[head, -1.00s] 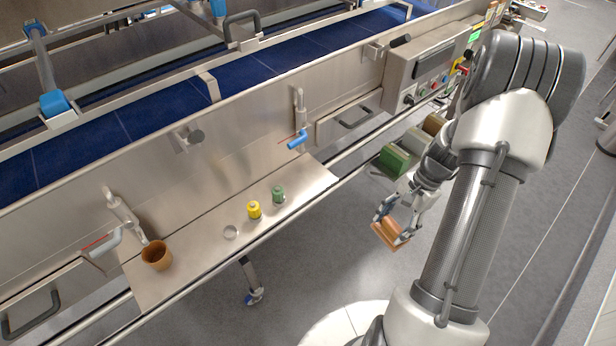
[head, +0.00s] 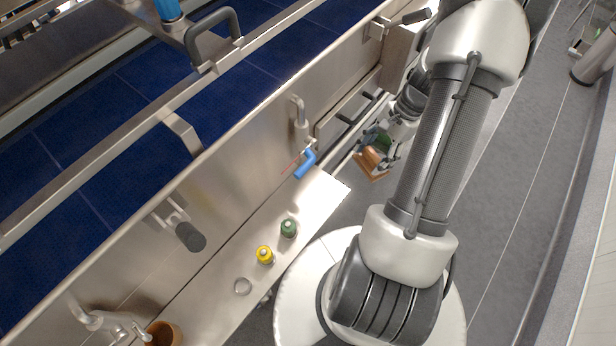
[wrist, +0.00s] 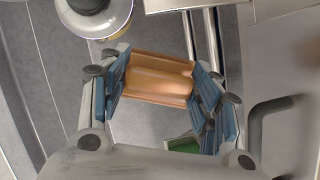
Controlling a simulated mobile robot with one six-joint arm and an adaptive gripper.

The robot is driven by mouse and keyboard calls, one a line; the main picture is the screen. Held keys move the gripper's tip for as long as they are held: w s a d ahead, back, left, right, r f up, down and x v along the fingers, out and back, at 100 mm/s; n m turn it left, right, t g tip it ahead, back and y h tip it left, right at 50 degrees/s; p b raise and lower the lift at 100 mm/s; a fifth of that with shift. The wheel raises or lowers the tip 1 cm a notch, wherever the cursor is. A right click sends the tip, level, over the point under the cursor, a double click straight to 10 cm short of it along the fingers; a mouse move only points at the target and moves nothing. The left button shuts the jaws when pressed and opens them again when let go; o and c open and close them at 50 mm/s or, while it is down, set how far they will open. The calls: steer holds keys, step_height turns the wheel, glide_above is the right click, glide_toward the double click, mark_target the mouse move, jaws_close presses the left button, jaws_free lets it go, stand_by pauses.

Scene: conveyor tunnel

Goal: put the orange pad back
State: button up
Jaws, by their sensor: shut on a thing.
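The orange pad (wrist: 160,78) is a copper-orange block with a raised rounded grip on a flat base. It sits between the blue-lined fingers of my gripper (wrist: 158,88) in the wrist view, which are shut on it. In the head view the pad (head: 371,163) hangs in my gripper (head: 380,142) beside the rails, right of the steel shelf. A green pad (wrist: 184,145) shows partly below the held pad in the wrist view. Its row is mostly hidden behind my gripper and arm in the head view.
A drawer handle (wrist: 262,125) lies at the right in the wrist view.

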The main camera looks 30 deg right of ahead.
steer(key=a+b, duration=0.2)
steer(key=a, duration=1.2)
steer(key=shift+w+b, duration=0.1)
steer(key=shift+b, duration=0.25)
steer(key=a, duration=0.1)
steer(key=a+f+b, duration=0.1)
steer(key=a, duration=0.1)
steer(key=shift+a, duration=0.3)
steer(key=shift+f+b, duration=0.3)
steer(key=shift+b, duration=0.1)
steer(key=shift+w+d, duration=0.1)
steer(key=shift+d, duration=0.1)
steer(key=shift+a+f, duration=0.1)
steer(key=o, duration=1.3)
steer(key=shift+c, duration=0.2)
steer(key=shift+o, duration=0.2)
